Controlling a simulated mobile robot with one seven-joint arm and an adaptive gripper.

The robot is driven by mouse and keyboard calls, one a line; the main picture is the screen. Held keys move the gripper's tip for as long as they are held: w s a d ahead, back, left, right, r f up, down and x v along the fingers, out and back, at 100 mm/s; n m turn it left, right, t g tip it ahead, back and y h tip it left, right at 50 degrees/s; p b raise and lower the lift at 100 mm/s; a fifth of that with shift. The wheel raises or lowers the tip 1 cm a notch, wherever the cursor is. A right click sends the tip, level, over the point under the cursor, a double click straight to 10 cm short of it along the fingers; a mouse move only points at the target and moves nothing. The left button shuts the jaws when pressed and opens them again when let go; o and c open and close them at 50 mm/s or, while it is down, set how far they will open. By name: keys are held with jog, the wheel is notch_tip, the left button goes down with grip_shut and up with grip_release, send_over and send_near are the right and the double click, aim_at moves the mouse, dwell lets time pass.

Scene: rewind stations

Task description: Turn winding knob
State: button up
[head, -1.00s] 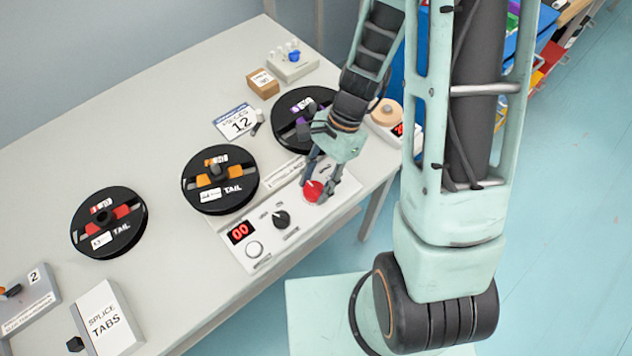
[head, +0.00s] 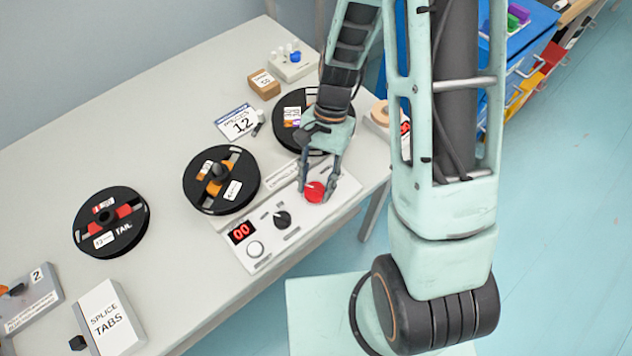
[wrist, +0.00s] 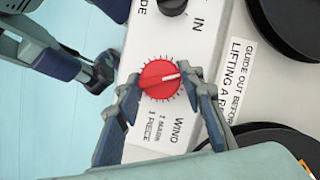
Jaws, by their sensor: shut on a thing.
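The winding knob is a red round knob (head: 315,192) with a white pointer mark, at the right end of the white control panel (head: 262,215). In the wrist view the red knob (wrist: 157,84) has its pointer turned to the right, and tick marks and the word WIND are printed beside it. My gripper (head: 314,189) comes down over the knob with one finger on either side, shut on it. Both fingertips also show against the knob's sides in the wrist view (wrist: 162,80).
The panel also has a black knob (head: 282,219), a pale round button (head: 256,249) and a red display (head: 241,233) reading 00. Black reels stand behind: middle (head: 221,180), right (head: 290,117), left (head: 110,221). A SPLICE TABS box (head: 108,315) sits at front left.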

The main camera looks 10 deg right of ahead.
dwell(0.3)
jog(key=o, duration=1.2)
jog(key=shift+c, duration=0.2)
jog(key=v, duration=1.2)
